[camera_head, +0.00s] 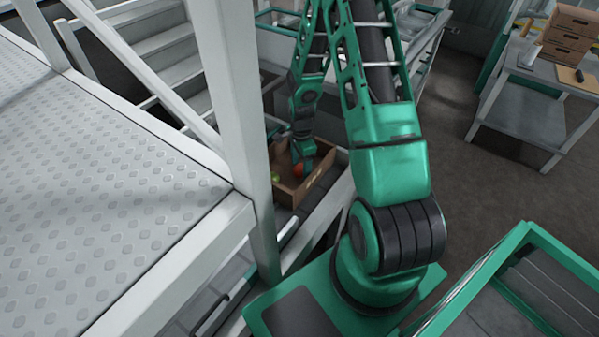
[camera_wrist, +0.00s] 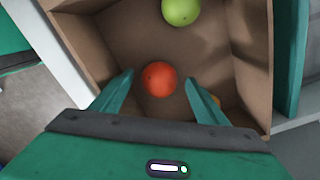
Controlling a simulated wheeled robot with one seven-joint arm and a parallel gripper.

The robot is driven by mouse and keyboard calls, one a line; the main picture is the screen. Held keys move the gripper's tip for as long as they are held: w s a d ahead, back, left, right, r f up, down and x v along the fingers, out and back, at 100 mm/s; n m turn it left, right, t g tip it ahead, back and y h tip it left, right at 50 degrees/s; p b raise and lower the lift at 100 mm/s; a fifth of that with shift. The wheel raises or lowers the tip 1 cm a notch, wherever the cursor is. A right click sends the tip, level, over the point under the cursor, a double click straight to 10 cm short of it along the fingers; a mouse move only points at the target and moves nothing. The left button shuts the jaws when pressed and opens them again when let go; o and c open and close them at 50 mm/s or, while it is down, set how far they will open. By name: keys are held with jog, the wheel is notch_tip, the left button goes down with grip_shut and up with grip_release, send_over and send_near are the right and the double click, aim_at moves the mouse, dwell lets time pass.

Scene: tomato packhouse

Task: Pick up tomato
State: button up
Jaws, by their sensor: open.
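A red tomato (camera_wrist: 159,79) lies on the floor of a brown cardboard box (camera_wrist: 88,38). In the wrist view it sits just beyond and between the two fingertips of my gripper (camera_wrist: 157,80), which is open. A green tomato (camera_wrist: 181,11) lies farther up in the same box. I cannot tell whether the fingers touch the red tomato.
The box stands on a conveyor line beside a white post (camera_head: 235,110) and a grey metal platform (camera_head: 95,185). Stairs (camera_head: 160,45) rise behind. A table (camera_head: 535,95) with stacked brown boxes (camera_head: 568,32) stands at the right. Box walls surround my fingers closely.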

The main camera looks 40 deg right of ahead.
jog(key=shift+f, duration=0.45)
jog(key=c, duration=0.9)
jog(key=shift+o, duration=0.3)
jog(key=shift+r, duration=0.15)
